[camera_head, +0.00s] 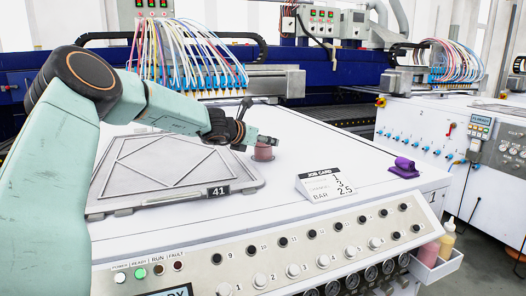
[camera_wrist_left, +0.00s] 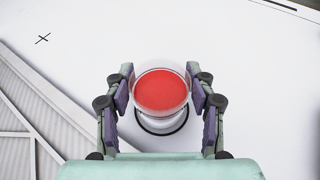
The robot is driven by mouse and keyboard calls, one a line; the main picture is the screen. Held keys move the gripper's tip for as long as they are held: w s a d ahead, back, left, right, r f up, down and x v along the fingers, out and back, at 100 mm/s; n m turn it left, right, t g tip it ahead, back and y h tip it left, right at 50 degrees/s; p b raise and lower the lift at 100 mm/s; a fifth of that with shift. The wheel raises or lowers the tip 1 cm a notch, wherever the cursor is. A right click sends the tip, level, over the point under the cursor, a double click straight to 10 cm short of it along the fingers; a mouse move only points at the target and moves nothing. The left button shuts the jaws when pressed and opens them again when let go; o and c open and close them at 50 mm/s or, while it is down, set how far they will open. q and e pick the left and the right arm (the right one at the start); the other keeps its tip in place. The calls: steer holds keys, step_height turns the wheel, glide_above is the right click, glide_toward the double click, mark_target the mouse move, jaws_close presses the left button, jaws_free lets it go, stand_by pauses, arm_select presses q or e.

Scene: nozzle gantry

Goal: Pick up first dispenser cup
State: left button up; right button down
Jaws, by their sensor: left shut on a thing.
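The dispenser cup (camera_wrist_left: 161,91) is a small clear cup with red content, seen from above in the left wrist view. It sits between the two fingers of my left gripper (camera_wrist_left: 161,95), which is shut on it. A pale base with a dark ring shows just below the cup. In the head view the cup (camera_head: 263,153) looks dull red at the tip of my left gripper (camera_head: 255,142), over the white table top. Whether the cup touches the table or its base is hard to tell. My right gripper is not in view.
A grey framed screen (camera_head: 165,168) marked 41 lies left of the cup. A job card (camera_head: 324,185) and a purple object (camera_head: 404,168) lie to the right. A control panel (camera_head: 270,255) runs along the front edge. Nozzles with coloured tubes (camera_head: 190,70) stand behind.

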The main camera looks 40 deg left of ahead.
arm_select(q)
steer(key=shift+f, duration=0.1)
steer(key=shift+c, duration=0.9)
step_height(320, 180, up, 10)
steer(key=p, duration=0.9)
